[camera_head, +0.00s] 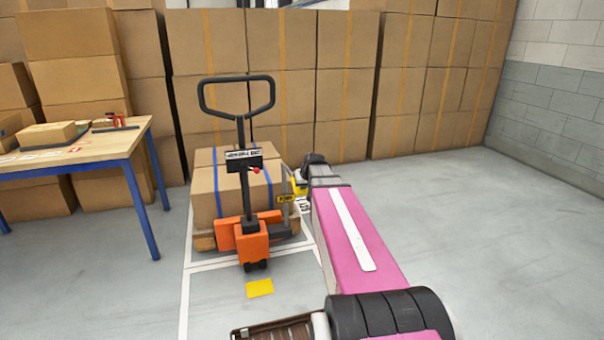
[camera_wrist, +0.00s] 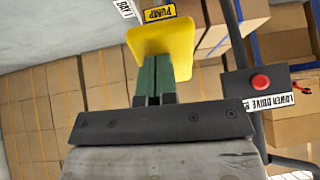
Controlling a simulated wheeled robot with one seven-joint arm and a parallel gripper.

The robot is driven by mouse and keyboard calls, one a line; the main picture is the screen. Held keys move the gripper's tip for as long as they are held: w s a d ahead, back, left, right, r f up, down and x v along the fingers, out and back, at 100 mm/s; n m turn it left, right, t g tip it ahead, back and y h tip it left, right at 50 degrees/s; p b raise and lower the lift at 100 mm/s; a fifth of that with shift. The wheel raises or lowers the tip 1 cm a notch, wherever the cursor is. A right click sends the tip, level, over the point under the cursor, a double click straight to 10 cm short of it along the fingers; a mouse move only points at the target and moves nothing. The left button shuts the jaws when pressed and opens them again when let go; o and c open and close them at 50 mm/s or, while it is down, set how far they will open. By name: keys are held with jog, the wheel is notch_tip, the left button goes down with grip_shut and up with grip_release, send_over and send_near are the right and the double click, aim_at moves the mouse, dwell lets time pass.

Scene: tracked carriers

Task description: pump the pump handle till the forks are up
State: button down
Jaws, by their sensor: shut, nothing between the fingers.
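An orange pallet truck (camera_head: 251,243) stands in front of a pallet loaded with cartons (camera_head: 205,195), its black loop tiller (camera_head: 236,80) upright. A yellow pad (camera_head: 299,184) is at its right side, near a yellow PUMP label (camera_head: 286,198); the pad looks like the end of the pump handle. In the wrist view the pad (camera_wrist: 160,40) lies just beyond my gripper (camera_wrist: 153,90), whose dark green fingers are together and empty. The fingertips overlap the pad in the picture; I cannot tell if they touch. The forks are hidden under the load.
A wooden table (camera_head: 75,150) with blue legs stands at left. Stacked cartons (camera_head: 345,90) line the back. The floor at right (camera_head: 480,230) is clear.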

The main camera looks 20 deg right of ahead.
aim_at(304, 192)
jog(key=f, duration=0.4)
jog(key=shift+s, duration=0.25)
jog(key=shift+s+f, duration=0.15)
jog(key=shift+f, duration=0.65)
jog(key=w+v, duration=0.1)
jog(key=v, duration=1.3)
jog(key=shift+s+d+r+t, duration=0.3)
jog(key=shift+r+t, duration=0.1)
jog(key=shift+r, duration=0.2)
jog(key=shift+f, duration=0.1)
